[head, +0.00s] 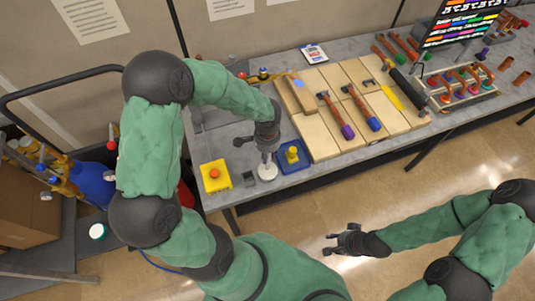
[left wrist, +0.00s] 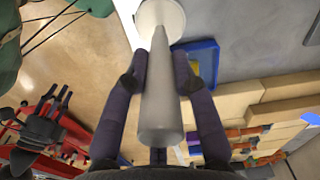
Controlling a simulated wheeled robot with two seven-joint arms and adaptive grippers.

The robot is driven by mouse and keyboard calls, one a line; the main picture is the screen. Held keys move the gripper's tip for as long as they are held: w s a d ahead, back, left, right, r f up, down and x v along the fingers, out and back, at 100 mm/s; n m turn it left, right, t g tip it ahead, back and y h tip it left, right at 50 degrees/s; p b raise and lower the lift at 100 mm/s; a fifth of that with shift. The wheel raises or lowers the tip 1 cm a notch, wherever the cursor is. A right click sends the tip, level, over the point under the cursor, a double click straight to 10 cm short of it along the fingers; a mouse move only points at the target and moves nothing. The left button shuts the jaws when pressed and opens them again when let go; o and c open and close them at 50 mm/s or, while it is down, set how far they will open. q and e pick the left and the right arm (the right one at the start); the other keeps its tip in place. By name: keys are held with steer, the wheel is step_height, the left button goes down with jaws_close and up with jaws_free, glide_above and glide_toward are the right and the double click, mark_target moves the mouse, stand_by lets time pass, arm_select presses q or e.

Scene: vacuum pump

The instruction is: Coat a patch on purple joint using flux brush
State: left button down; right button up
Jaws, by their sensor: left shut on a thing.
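My left gripper (head: 266,154) is shut on a grey tapered handle, which I take to be the flux brush (left wrist: 160,110). The handle stands upright between the two fingers in the left wrist view. Its far end meets a round white pot or base (head: 267,172), also seen in the left wrist view (left wrist: 177,12); I cannot tell whether the tip is inside it. Bristles are hidden. A copper pipe with a purple joint (head: 347,131) lies on the tan boards to the right of this gripper. My right gripper (head: 345,240) is empty with fingers apart, over the floor before the bench.
A blue tray (head: 284,168) with a yellow item is close right of the white pot. A pipe with a blue joint (head: 373,123) lies beside the purple one. A rack (head: 468,101) of coloured joints stands further right.

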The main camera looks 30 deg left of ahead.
arm_select(q)
steer(key=shift+r+p, duration=1.65)
steer(key=shift+r, duration=0.9)
arm_select(e)
step_height(320, 180, up, 4)
steer(key=shift+f, duration=0.25)
arm_select(q)
steer(key=shift+f, duration=0.1)
arm_select(e)
steer(key=shift+s, duration=0.1)
